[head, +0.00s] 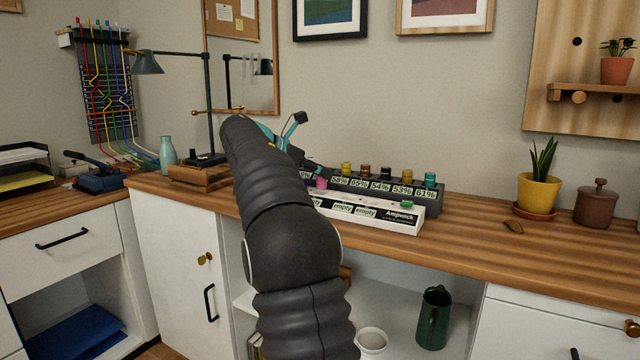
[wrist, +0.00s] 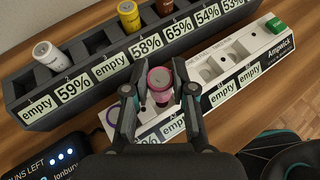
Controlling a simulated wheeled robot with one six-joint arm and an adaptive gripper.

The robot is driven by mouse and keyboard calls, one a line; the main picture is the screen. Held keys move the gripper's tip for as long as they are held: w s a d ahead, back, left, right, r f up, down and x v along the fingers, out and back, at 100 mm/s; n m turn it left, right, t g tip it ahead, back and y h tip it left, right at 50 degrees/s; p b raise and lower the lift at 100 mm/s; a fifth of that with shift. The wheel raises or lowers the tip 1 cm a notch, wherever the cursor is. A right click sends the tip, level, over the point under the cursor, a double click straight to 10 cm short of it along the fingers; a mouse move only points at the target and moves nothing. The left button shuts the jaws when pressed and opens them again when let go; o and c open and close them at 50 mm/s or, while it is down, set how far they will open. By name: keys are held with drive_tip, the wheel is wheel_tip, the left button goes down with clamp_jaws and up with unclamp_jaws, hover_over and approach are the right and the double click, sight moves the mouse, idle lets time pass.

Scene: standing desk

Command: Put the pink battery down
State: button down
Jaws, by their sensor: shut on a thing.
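The pink battery (wrist: 160,80) stands roughly upright between the fingers of my gripper (wrist: 160,95) in the wrist view. My gripper is shut on it. It is over the left part of the white Ampwick unit (wrist: 222,92), among slots labelled empty. I cannot tell whether its lower end touches the unit. In the head view the pink battery (head: 321,183) shows just past my arm, which hides most of my gripper and the left end of the white unit (head: 400,222).
Behind the unit is a dark rack (wrist: 85,92) with percent and empty labels, holding a white battery (wrist: 47,55), a yellow one (wrist: 128,15) and others. A green piece (wrist: 275,24) sits at the unit's right end. A dark display device (wrist: 62,160) lies front left.

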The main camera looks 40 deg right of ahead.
drive_tip(key=shift+f, duration=1.3)
drive_tip(key=shift+f, duration=0.15)
drive_tip(key=c, duration=1.2)
unclamp_jaws()
drive_tip(key=shift+c, duration=0.2)
drive_tip(key=shift+a+r, duration=0.1)
drive_tip(key=shift+r, duration=0.15)
drive_tip(key=p+v, duration=0.2)
drive_tip(key=v, duration=0.9)
drive_tip(key=shift+a, duration=0.4)
drive_tip(key=shift+s, duration=0.1)
